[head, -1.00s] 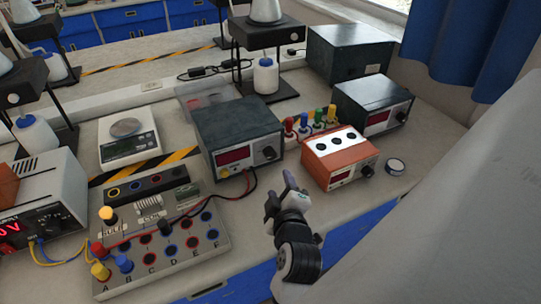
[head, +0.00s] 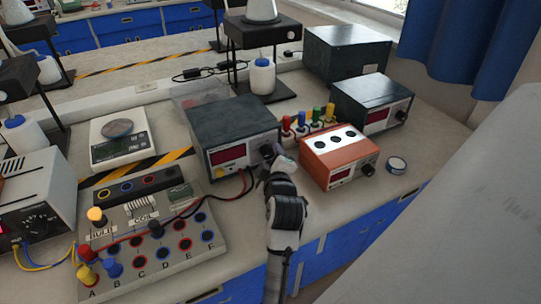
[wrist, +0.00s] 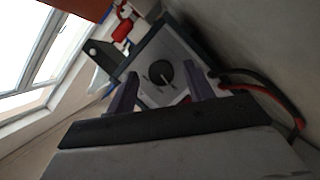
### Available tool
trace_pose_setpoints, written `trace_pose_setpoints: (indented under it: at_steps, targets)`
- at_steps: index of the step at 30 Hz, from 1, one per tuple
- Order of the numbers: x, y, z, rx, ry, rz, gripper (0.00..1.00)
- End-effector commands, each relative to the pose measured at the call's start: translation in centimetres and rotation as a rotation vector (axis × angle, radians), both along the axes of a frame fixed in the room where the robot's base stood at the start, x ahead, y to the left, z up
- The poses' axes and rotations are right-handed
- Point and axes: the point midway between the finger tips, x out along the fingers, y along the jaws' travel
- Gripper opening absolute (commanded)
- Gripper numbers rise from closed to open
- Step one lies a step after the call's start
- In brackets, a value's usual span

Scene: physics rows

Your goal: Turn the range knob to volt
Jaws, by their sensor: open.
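A dark grey meter box (head: 235,122) with a red display stands at the middle of the bench. Its round black range knob (head: 267,151) is at the right of the front panel, partly behind my gripper. In the wrist view the knob (wrist: 160,73) has a pale pointer line, with marks around it too small to read. My gripper (head: 277,163) is open in front of the panel. In the wrist view its two fingers (wrist: 163,88) stand apart on either side of the knob, seemingly short of it; contact cannot be told.
Red and black leads (head: 243,190) run from the meter to a socket board (head: 150,235) at left. An orange box (head: 340,158) stands close at right, with coloured plugs (head: 310,122) behind it.

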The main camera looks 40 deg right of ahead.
Motion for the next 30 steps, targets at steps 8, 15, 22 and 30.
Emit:
trace_pose_setpoints:
  at_steps: [8,15,22,30]
  targets:
    - [0.9,-0.54,-0.26,-0.001,0.001,0.0,0.52]
    - [0.89,-0.52,-0.26,-0.001,0.001,0.0,0.42]
    - [0.88,-0.52,-0.26,0.0,0.0,0.0,0.12]
    - [0.88,-0.51,-0.17,0.02,-0.005,0.001,0.07]
